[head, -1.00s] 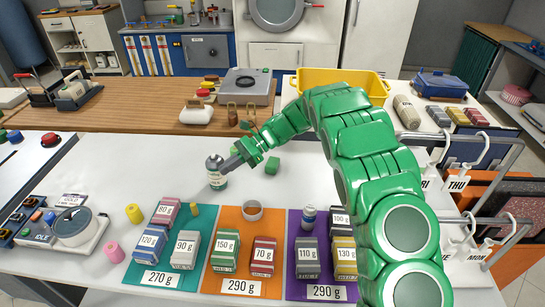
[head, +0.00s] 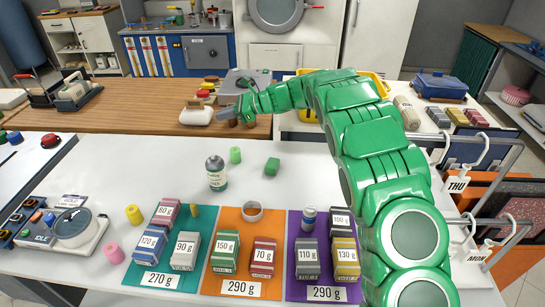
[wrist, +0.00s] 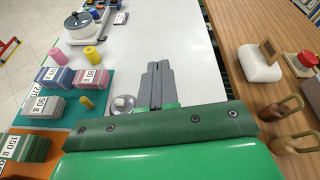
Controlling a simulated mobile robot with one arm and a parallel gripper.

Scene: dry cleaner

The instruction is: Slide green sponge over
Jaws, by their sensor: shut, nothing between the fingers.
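The small green block (head: 272,166), which looks like the sponge, lies on the white table (head: 320,183) right of a bottle. A green cylinder (head: 235,155) stands just left of it. My gripper (head: 222,114) is beyond both, over the near edge of the wooden counter, clear of the sponge. Its fingers (wrist: 158,85) are together and empty in the wrist view. I cannot make out the sponge in the wrist view.
The bottle (head: 216,173) stands near the cylinder. Labelled boxes sit on teal, orange (head: 222,261) and purple mats in front. A white dispenser (head: 196,115) is close to my gripper on the wooden counter (head: 135,108).

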